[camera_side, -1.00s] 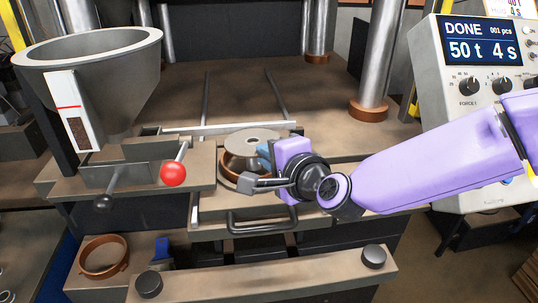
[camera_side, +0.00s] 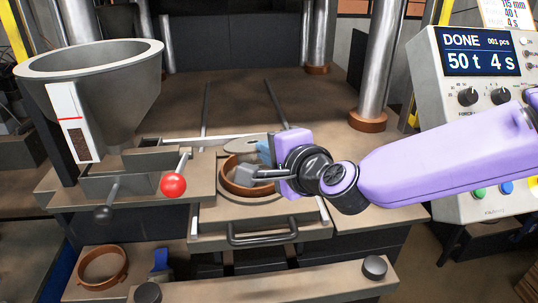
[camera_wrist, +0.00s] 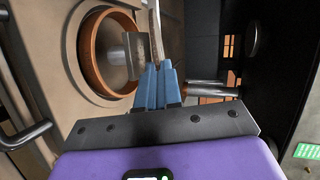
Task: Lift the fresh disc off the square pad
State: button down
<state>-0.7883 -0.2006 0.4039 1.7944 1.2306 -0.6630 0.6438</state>
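The fresh disc (camera_side: 247,146), flat and grey, is held level above the copper-coloured ring (camera_side: 235,187) in the side view. My gripper's blue fingers (camera_side: 265,152) are shut on its right edge. In the wrist view the fingers (camera_wrist: 158,88) pinch the disc (camera_wrist: 155,40), seen nearly edge-on as a thin upright strip. A grey block, which looks like the square pad (camera_wrist: 134,48), shows inside the ring (camera_wrist: 90,60). There is a gap between disc and ring. The pad is mostly hidden in the side view.
A hopper (camera_side: 90,62) and a red-knobbed lever (camera_side: 173,185) stand to the left. The sliding plate (camera_side: 215,230) has a front handle (camera_side: 262,233). Steel columns (camera_side: 380,60) stand behind. A spare ring (camera_side: 103,266) lies front left. The control panel (camera_side: 480,90) reads DONE.

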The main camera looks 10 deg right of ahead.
jog(key=shift+r, duration=1.5)
jog(key=shift+r, duration=0.1)
